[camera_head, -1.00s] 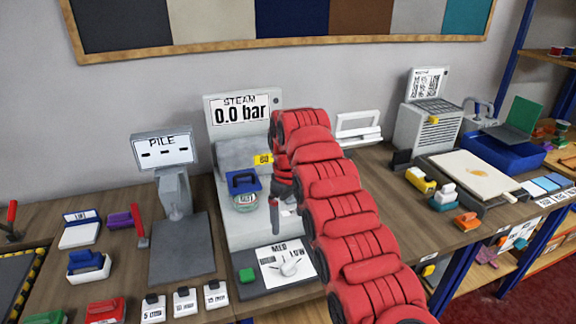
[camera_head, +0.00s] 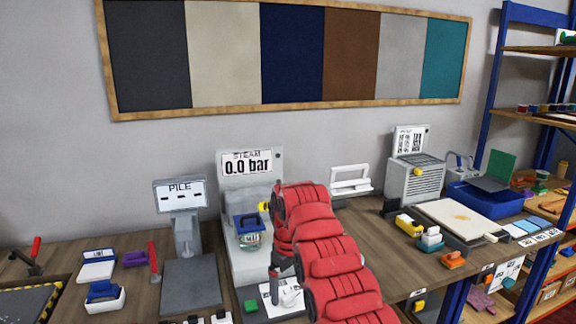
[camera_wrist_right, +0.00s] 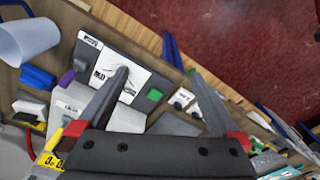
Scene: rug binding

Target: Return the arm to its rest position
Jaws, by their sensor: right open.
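My right arm (camera_head: 320,255), in red padding, reaches in from the bottom right of the head view. Its gripper (camera_head: 273,288) points down over the front of the steam station, near the dial panel (camera_head: 268,304). In the right wrist view the two fingers of this gripper (camera_wrist_right: 160,78) are spread apart, with nothing between them. The white dial panel (camera_wrist_right: 118,76) and a green button (camera_wrist_right: 155,95) lie beyond the fingers. The fingertips are partly hidden in the head view. My left gripper is in neither view.
The steam gauge (camera_head: 248,164) reads 0.0 bar. The pile display stand (camera_head: 181,195) is further left. A cream board (camera_head: 455,220) and a blue tray (camera_head: 490,203) are on the right.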

